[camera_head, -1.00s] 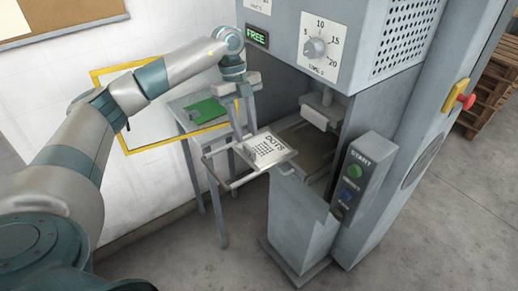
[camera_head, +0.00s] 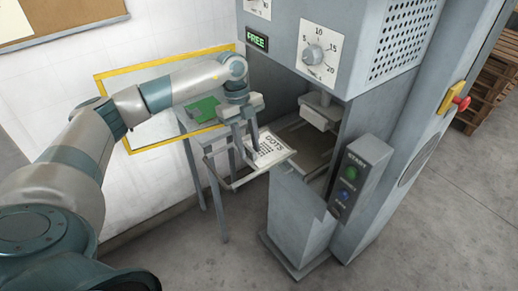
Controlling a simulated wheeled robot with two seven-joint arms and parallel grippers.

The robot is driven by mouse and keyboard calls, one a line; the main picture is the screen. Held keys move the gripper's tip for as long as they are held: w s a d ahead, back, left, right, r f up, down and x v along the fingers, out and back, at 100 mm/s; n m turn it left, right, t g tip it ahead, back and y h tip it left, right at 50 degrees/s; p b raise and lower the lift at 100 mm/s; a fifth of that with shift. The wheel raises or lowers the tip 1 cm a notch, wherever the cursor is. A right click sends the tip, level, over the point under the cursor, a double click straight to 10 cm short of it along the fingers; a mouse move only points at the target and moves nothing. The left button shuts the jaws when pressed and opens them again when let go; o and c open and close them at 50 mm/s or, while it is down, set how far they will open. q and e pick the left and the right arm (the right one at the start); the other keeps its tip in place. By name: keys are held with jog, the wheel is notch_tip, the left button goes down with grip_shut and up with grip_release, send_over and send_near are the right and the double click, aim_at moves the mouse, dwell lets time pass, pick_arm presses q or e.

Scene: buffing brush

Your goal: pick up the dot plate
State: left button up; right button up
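The dot plate (camera_head: 277,149) is a pale plate marked DOTS with a grid of dark dots. My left gripper (camera_head: 245,158) points down over the left part of the plate. Its two fingers look spread apart, with the tips at or just above the plate; I cannot tell whether they touch it. The gripper hides part of the plate's left side. My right gripper is not in view.
The grey machine (camera_head: 302,211) stands right of the tray, with a press head (camera_head: 320,110) over its opening. Its START button box (camera_head: 361,178) juts out at the right. A side table with a green plate (camera_head: 206,108) stands behind my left arm.

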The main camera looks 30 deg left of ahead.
pick_arm(q)
grip_shut()
jog(key=shift+r, duration=0.1)
jog(key=shift+r+b, duration=0.35)
jog(key=shift+b, duration=0.05)
jog(key=r+b, duration=0.2)
jog(key=r, duration=0.1)
jog(key=shift+d+r, duration=0.1)
jog(key=shift+d, duration=0.1)
jog(key=s+d+r+b, duration=0.2)
jog(key=d+r+b, duration=0.2)
jog(key=d+r, duration=0.3)
jog(key=shift+s+d, duration=0.4)
jog(key=shift+d, duration=1.6)
